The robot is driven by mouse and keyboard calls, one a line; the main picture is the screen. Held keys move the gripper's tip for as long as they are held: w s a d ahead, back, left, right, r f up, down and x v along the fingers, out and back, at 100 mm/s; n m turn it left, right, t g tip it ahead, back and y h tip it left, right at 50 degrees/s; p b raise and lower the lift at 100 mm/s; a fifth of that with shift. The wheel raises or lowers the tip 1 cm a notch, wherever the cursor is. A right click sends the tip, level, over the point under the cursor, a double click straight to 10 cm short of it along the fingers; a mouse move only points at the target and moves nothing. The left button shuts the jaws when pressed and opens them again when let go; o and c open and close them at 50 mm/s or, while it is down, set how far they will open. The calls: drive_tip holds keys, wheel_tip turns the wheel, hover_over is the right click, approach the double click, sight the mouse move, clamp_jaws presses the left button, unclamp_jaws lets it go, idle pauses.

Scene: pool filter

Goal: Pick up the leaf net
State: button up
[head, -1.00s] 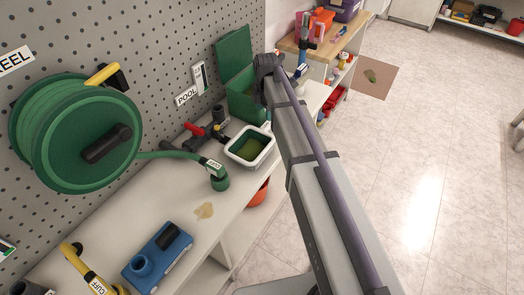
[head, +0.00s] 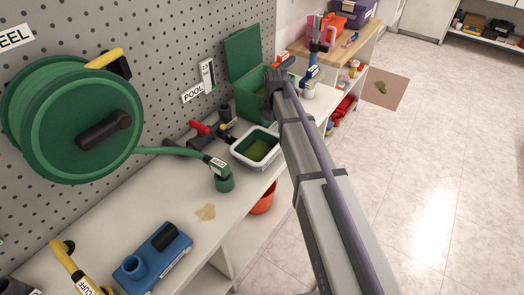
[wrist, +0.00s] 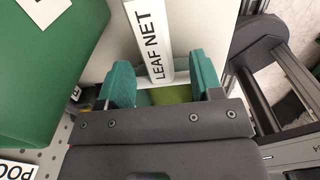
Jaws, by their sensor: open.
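The leaf net's white handle (wrist: 152,38), lettered LEAF NET, shows in the wrist view. It runs down between the two teal fingertips of my gripper (wrist: 163,82). The jaws are open, with a finger on each side of the handle; I cannot tell whether either touches it. A green patch (wrist: 172,94) with a pale edge shows beyond the handle's lower end. In the head view, a white-rimmed rectangular piece (head: 240,153) with green inside sits on the bench; I cannot tell if it is the net's head or a tub. My arm hides the fingertips there.
An open green box (head: 247,100) stands close behind, its lid (head: 243,52) raised against the pegboard. An orange bucket (head: 263,199) is below.

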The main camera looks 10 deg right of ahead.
sight(265, 141)
wheel_tip(265, 141, down, 4)
drive_tip(key=b, duration=0.2)
drive_tip(key=shift+b, duration=0.3)
drive_tip(key=shift+r, duration=0.2)
clamp_jaws()
